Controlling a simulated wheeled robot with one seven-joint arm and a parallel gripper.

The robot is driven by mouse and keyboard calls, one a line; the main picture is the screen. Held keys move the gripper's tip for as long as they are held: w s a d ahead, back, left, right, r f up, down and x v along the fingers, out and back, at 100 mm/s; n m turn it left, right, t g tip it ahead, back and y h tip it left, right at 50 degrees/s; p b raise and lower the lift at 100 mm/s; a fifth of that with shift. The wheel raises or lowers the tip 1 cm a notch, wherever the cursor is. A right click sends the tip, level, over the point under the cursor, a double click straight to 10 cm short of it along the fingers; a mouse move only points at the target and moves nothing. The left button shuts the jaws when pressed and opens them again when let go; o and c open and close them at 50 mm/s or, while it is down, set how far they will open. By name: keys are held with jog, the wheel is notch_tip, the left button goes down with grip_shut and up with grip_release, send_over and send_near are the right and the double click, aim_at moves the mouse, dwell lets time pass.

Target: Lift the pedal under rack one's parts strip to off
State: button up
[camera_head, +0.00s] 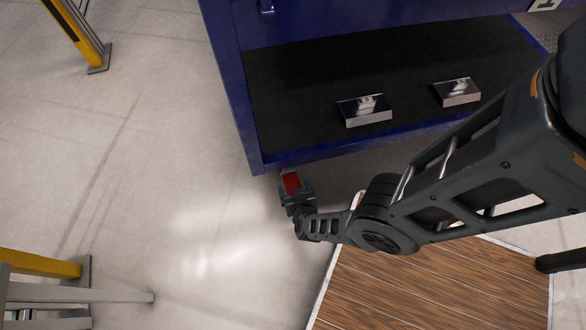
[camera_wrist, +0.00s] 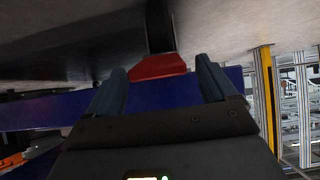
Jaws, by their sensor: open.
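The pedal (camera_head: 291,182) is red and sits low at the front left corner of the blue rack (camera_head: 246,125), just under its lower edge. My gripper (camera_head: 287,192) is at the pedal, and its wrist hides part of it in the head view. In the wrist view the red pedal (camera_wrist: 158,67) hangs from a dark arm, between and slightly beyond the tips of my two fingers (camera_wrist: 163,75). The fingers are open, with a gap on each side of the pedal. I cannot tell whether either finger touches it. The rack's blue edge (camera_wrist: 160,95) crosses behind the fingers.
Two shiny metal blocks (camera_head: 364,110) and (camera_head: 456,92) lie on the rack's dark shelf (camera_head: 310,75). A yellow post (camera_head: 80,38) stands at the upper left, and a yellow and grey frame (camera_head: 40,264) at the lower left. The floor (camera_head: 140,170) left of the rack is clear.

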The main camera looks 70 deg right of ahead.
aim_at(293, 187)
jog(key=p+v, duration=0.2)
jog(key=v, duration=0.1)
jog(key=shift+s+a+r, duration=0.15)
jog(key=shift+a+r, duration=0.05)
jog(key=shift+r, duration=0.05)
jog(key=shift+s, duration=0.1)
jog(key=shift+a, duration=0.1)
dwell(0.3)
jog(key=s+a+r+n+t+y, duration=0.2)
jog(key=s+a+r+t, duration=0.15)
jog(key=r, duration=0.75)
jog(key=s+a+r+n+t+y, duration=0.2)
jog(key=s+a+r+n+y, duration=0.15)
jog(key=r, duration=0.65)
jog(key=s+a+r+n+t+y, duration=0.2)
jog(key=s+a+r, duration=0.25)
jog(key=r, duration=0.65)
notch_tip(293, 187, up, 34)
jog(key=s+a+n+p, duration=0.1)
jog(key=n+p, duration=0.2)
jog(key=p, duration=1)
jog(key=shift+s+t+y+p, duration=0.3)
jog(key=shift+s+t+y, duration=0.05)
jog(key=shift+y, duration=0.1)
jog(key=shift+a, duration=0.1)
